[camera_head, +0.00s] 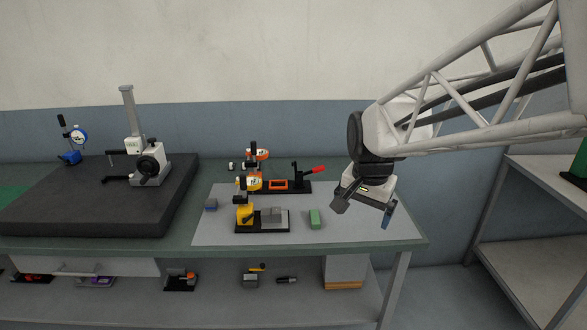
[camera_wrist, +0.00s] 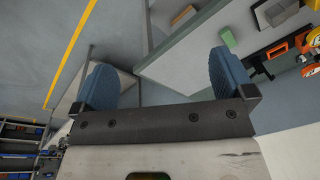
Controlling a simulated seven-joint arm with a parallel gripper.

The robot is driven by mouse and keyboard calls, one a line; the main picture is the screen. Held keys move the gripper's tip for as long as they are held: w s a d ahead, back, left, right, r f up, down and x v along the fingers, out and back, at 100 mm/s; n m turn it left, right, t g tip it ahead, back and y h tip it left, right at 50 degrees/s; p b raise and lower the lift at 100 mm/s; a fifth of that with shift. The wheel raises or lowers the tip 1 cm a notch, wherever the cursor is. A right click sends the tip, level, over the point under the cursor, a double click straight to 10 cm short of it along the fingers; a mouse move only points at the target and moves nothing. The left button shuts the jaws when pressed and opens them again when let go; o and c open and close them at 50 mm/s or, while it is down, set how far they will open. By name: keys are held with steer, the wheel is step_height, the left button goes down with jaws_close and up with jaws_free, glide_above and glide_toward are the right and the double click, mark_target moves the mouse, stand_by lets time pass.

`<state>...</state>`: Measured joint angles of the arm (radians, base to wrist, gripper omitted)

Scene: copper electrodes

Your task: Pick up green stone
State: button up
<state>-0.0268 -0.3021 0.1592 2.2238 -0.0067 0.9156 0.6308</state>
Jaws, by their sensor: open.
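The green stone (camera_head: 314,219) is a small green block on the light grey mat (camera_head: 345,228), right of the yellow and black fixture. In the wrist view the green stone (camera_wrist: 228,37) shows at the upper right, beyond my fingers. My gripper (camera_head: 364,213) hangs above the right end of the table, to the right of the stone and apart from it. In the wrist view my gripper (camera_wrist: 163,82) has its two blue fingers wide apart, with nothing between them.
A yellow and black fixture with a grey block (camera_head: 272,216) stands just left of the stone. An orange and black device with a red handle (camera_head: 280,185) is behind it. A dark surface plate (camera_head: 95,200) with a gauge stand fills the left. The mat right of the stone is clear.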

steer(key=w+a+f+m, duration=0.1)
steer(key=w+f+m, duration=0.2)
steer(key=w, duration=0.5)
steer(key=w+a+f+m, duration=0.1)
steer(key=w+f+m, duration=0.15)
steer(key=w, duration=0.55)
steer(key=m+g, duration=0.2)
steer(key=m, duration=0.4)
glide_above(316, 216)
steer(key=shift+n, duration=0.25)
steer(key=f, duration=1.2)
steer(key=shift+s+a+f, duration=0.1)
steer(key=shift+s, duration=0.2)
steer(key=shift+w+f, duration=0.25)
steer(key=shift+f, duration=1.25)
steer(key=shift+f, duration=0.1)
steer(key=shift+s+f, duration=0.1)
steer(key=shift+f, duration=2.45)
steer(key=c, duration=0.8)
